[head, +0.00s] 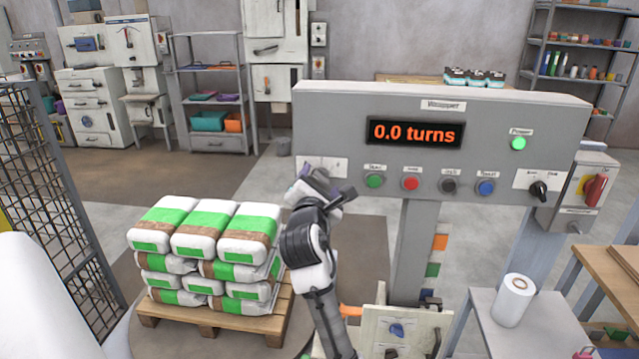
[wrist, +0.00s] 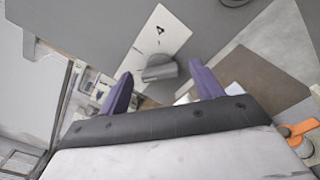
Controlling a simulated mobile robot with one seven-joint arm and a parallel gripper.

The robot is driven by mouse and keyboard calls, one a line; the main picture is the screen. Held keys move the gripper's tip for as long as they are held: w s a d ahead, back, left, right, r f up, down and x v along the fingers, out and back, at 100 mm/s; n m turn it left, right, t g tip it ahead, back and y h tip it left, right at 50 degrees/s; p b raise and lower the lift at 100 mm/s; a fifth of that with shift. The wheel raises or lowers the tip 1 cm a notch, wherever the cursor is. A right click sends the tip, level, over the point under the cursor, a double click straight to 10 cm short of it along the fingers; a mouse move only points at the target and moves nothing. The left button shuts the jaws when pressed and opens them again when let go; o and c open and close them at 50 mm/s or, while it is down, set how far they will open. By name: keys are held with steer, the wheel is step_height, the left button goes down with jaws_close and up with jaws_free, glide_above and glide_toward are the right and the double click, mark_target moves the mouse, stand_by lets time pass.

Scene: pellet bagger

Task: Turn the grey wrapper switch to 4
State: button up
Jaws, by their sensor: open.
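The grey wrapper switch (wrist: 160,72) shows in the wrist view on a white label plate (wrist: 163,35) with a black 4 near it. Its bar lies almost level in that view; I cannot tell which mark it points to. My gripper (wrist: 161,68) is open, with one purple finger on each side of the switch, and nothing is clearly gripped. In the head view my gripper (head: 318,187) is at the left end of the wrapper panel (head: 330,120) and hides the switch. The panel's display (head: 415,132) reads 0.0 turns.
To the right on the panel are green (head: 375,181), red (head: 411,183), black (head: 449,185) and blue (head: 486,187) buttons, a black switch (head: 539,191) and a lit green lamp (head: 519,143). Stacked bags (head: 172,243) stand on a pallet (head: 210,318) left of my arm.

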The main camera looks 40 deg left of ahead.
steer(key=c, duration=1)
steer(key=m, duration=0.4)
steer(key=shift+m, duration=0.3)
steer(key=m, duration=1)
steer(key=shift+f+m, duration=0.15)
steer(key=shift+m, duration=2.55)
